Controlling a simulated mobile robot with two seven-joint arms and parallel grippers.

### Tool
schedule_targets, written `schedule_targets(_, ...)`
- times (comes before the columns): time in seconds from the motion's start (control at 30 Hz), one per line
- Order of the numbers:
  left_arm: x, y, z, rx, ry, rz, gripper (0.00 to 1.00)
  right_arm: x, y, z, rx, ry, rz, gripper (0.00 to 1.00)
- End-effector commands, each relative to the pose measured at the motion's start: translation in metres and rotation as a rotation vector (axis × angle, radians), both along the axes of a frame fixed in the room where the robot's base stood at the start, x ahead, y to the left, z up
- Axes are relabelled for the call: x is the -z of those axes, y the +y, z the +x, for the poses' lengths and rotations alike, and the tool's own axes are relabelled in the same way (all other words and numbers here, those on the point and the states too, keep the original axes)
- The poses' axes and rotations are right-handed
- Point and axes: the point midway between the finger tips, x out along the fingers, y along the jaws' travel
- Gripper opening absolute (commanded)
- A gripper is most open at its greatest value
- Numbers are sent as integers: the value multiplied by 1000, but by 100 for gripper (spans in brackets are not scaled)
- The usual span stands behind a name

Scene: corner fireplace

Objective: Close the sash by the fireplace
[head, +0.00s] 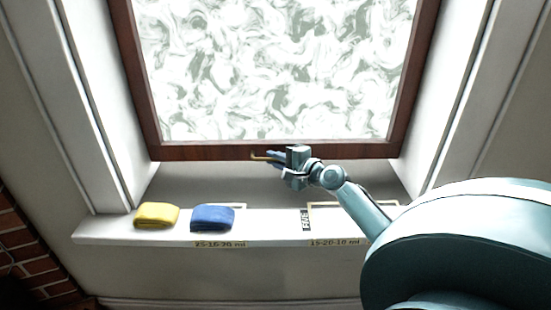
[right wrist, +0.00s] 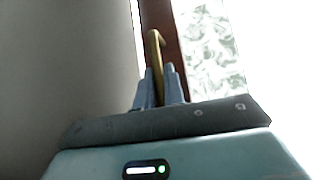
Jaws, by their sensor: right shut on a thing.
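The sash (head: 215,152) is a dark brown wooden frame around a pane with a white and grey marbled pattern. Its lower rail stands above the sill, with a grey recess showing beneath it. A brass handle (head: 259,157) is at the middle of the lower rail; it also shows in the right wrist view (right wrist: 154,50). My right gripper (head: 275,157) is shut on the handle, its two fingers on either side of it in the right wrist view (right wrist: 159,88). My left gripper is not in view.
A white sill (head: 270,225) runs below the sash. A yellow folded cloth (head: 156,215) and a blue folded cloth (head: 212,218) lie on its left part. Small labels (head: 220,244) are on its front edge. A brick wall (head: 35,250) is at lower left.

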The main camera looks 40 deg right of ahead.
Motion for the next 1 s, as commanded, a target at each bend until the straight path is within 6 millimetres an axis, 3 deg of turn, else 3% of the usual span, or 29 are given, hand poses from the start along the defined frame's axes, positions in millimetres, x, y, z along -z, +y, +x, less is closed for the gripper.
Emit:
schedule_targets(0.03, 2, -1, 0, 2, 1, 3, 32, 7, 2, -1, -5, 13, 1, 0)
schedule_targets(0.33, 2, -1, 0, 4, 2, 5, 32, 6, 2, -1, -4, 12, 1, 0)
schedule_targets(0.37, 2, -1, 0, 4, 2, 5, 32, 6, 2, -1, -4, 12, 1, 12)
schedule_targets(0.63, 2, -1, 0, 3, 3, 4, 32, 3, 1, -1, -2, 5, 0, 33)
schedule_targets(1.0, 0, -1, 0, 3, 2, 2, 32, 0, -1, -10, 0, 2, 0, 33)
